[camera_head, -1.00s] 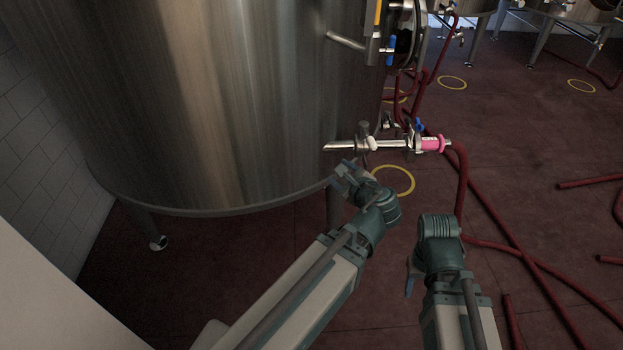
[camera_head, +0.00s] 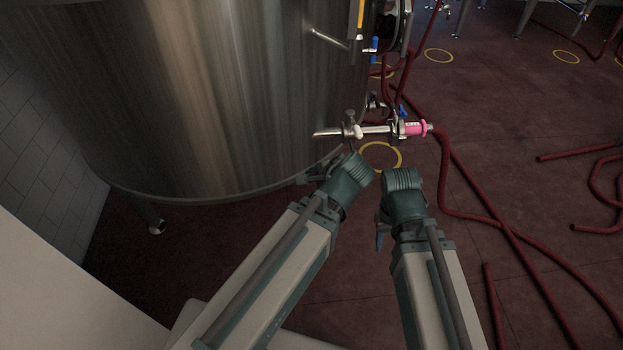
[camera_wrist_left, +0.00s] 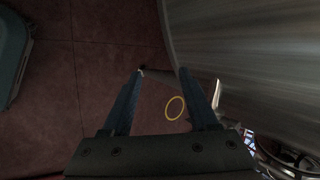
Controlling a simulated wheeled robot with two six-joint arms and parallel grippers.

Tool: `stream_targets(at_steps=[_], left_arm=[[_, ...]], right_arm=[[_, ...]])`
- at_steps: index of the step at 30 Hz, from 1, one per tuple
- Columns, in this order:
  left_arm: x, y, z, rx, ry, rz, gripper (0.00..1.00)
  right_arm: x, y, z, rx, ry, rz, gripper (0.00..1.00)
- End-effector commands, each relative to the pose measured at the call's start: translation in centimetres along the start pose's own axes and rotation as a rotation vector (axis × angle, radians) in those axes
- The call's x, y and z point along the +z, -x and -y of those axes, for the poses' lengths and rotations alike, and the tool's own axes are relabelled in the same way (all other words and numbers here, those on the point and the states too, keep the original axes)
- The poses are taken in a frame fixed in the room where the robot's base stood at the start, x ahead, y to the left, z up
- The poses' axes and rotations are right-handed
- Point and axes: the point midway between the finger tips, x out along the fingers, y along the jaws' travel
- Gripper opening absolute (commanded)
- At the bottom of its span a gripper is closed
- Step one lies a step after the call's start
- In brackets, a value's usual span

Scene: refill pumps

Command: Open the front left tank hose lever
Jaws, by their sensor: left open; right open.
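The large steel tank (camera_head: 220,90) fills the left of the head view. A steel outlet pipe (camera_head: 375,130) runs from its lower right side, with a small blue lever (camera_head: 403,111) and a pink fitting (camera_head: 415,129) near its right end. My left gripper (camera_head: 310,174) is below and left of the pipe, close to the tank's lower edge. In the left wrist view its two fingers (camera_wrist_left: 162,90) are apart with nothing between them. My right gripper (camera_head: 379,240) is open, lower and to the right, largely hidden behind its own wrist.
Red hoses (camera_head: 470,215) lie across the dark red floor on the right. Yellow rings (camera_head: 381,156) mark the floor. A second blue handle (camera_head: 374,44) is higher on the tank. A tank leg (camera_head: 154,218) stands at left. Other tank legs show at the back right.

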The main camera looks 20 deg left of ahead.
Motion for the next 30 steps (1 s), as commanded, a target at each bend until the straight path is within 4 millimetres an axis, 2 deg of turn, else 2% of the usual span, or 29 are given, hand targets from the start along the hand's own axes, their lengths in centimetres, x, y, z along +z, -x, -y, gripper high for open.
stream_targets(at_steps=[4,8,11,14,18,22,25,30], left_arm=[[0.0,0.0,0.0,-0.001,-0.001,0.0,0.58],[-0.3,-0.1,0.6,0.029,0.054,-0.02,0.35],[-1.4,-0.2,1.9,0.119,0.221,-0.08,0.17],[-3.0,-0.3,4.2,0.256,0.49,-0.164,0.0],[-4.9,-0.1,8.2,0.45,0.884,-0.27,0.0],[-5.7,0.3,12.1,0.598,1.183,-0.339,0.0],[-6.0,0.6,14.2,0.678,1.337,-0.373,0.0],[-6.1,0.7,15.6,0.737,1.446,-0.396,0.0]], right_arm=[[0.0,0.0,0.0,0.0,0.0,0.0,0.5],[0.0,0.7,-0.1,0.0,0.0,0.0,0.5],[0.1,2.4,-0.2,0.0,0.0,0.0,0.5],[0.3,4.5,-0.4,-0.001,-0.001,0.0,0.5],[0.4,6.9,-0.6,-0.002,-0.001,0.0,0.5],[0.5,8.4,-0.8,-0.002,-0.001,0.0,0.5],[0.5,9.1,-0.8,-0.002,-0.002,0.0,0.5],[0.6,9.3,-0.9,-0.002,-0.002,0.0,0.5]])
